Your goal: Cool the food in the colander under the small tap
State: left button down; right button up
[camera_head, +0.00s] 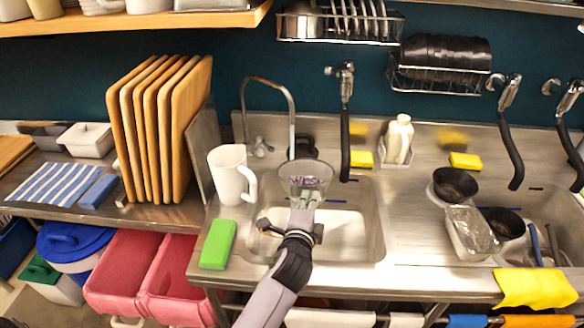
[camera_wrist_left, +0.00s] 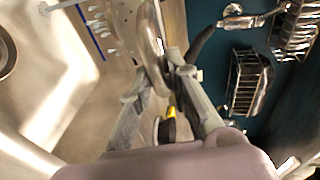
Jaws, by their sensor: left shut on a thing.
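The colander (camera_head: 305,172) is a clear bowl with small purple food in it. It is above the left sink basin (camera_head: 345,235), below and close to the spout end of the small tap (camera_head: 291,110), a thin curved pipe. My left gripper (camera_head: 304,203) comes from the front and is shut on the colander's near side. In the left wrist view, the fingers (camera_wrist_left: 174,62) close on the rim of the colander (camera_wrist_left: 128,22). Pale drop-like specks show beside it there; I cannot tell whether water is running. My right gripper is not in view.
A white jug (camera_head: 230,174) stands left of the basin, close to the colander. A green sponge (camera_head: 217,244) lies in front of it. A black spray hose (camera_head: 346,140) hangs behind right. Dark bowls (camera_head: 455,184) and a clear tray (camera_head: 470,235) stand farther right.

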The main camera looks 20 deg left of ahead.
pick_arm(q)
jog(key=shift+r, duration=0.1)
jog(key=s+d+r+p, duration=0.2)
jog(key=s+r+p, duration=0.1)
jog(key=r+p, duration=0.2)
jog(key=shift+d, duration=0.25)
dwell(0.6)
